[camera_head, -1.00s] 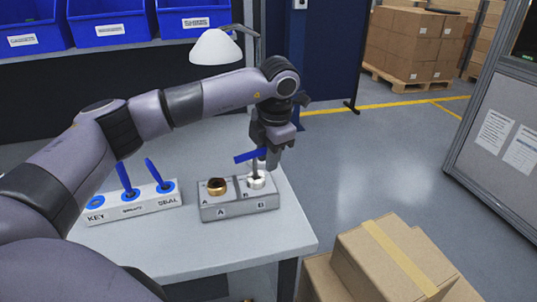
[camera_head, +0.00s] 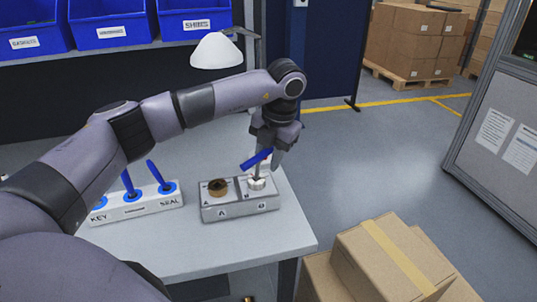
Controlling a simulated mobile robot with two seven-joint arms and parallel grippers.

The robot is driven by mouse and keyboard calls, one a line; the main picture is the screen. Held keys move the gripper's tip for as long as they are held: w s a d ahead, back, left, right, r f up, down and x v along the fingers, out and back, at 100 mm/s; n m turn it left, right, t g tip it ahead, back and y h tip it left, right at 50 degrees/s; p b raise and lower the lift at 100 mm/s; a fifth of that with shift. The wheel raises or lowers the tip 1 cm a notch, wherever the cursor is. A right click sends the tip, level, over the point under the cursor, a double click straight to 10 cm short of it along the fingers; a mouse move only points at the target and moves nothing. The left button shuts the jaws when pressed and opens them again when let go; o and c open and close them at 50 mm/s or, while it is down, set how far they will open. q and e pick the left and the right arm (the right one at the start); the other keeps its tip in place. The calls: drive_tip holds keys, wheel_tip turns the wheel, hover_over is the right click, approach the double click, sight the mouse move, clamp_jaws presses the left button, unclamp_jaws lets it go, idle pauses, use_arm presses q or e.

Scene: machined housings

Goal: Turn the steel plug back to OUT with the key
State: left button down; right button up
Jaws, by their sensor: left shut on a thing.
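My left gripper (camera_head: 266,158) is shut on the blue handle of the key (camera_head: 255,161), above the right end of the grey housing block (camera_head: 240,208). The key's shaft reaches down to the steel plug (camera_head: 257,184) at B. I cannot tell how deep it sits in the plug. The blue handle slants up to the right. A brass plug (camera_head: 218,188) sits at A, apart from the gripper. The plug's OUT marking is too small to read. My right gripper is not in view.
A white rack (camera_head: 150,204) marked KEY and SEAL holds several blue-handled tools left of the block. A white lamp (camera_head: 216,51) hangs behind. Blue bins (camera_head: 113,22) line the back. Cardboard boxes (camera_head: 395,265) stand off the table (camera_head: 200,250) at right front.

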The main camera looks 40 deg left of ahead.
use_arm(q)
drive_tip(key=shift+s+d+f, duration=0.25)
drive_tip(key=shift+s+d, duration=0.05)
drive_tip(key=shift+s, duration=0.05)
drive_tip(key=n+g+p, duration=0.1)
drive_tip(key=n, duration=0.1)
drive_tip(key=shift+f+n, duration=0.1)
drive_tip(key=shift+n, duration=0.3)
drive_tip(key=c, duration=1.1)
unclamp_jaws()
drive_tip(key=shift+o, duration=1.1)
drive_tip(key=shift+s+d+r, duration=0.1)
drive_tip(key=shift+r, duration=0.1)
drive_tip(key=shift+r, duration=0.1)
drive_tip(key=b+v, duration=0.1)
drive_tip(key=v, duration=0.6)
